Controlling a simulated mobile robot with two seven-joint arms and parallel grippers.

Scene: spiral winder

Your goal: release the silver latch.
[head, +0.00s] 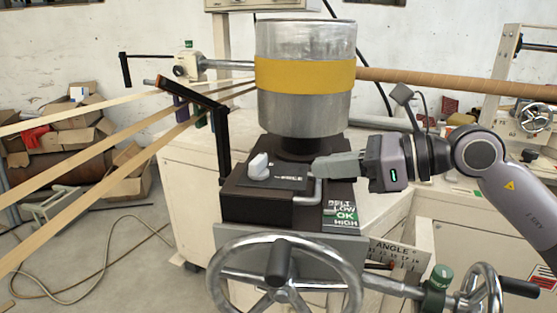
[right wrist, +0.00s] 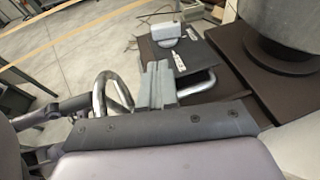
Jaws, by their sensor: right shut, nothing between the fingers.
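The silver latch (head: 308,198) is a bent metal bar at the front right corner of the dark machine block, under my right gripper (head: 322,166). In the right wrist view the latch (right wrist: 205,85) runs out to the right from beside the grey fingers (right wrist: 155,70). The fingers are together with nothing between them. They hide part of the latch, and I cannot tell whether they touch it. My left gripper is not in view.
A white knob (head: 258,166) sits on the block's black plate, left of the fingers. A large metal drum (head: 305,110) with a yellow band stands behind. A chrome handwheel (head: 284,240) is in front and below. Tan strips (head: 90,150) stretch to the left.

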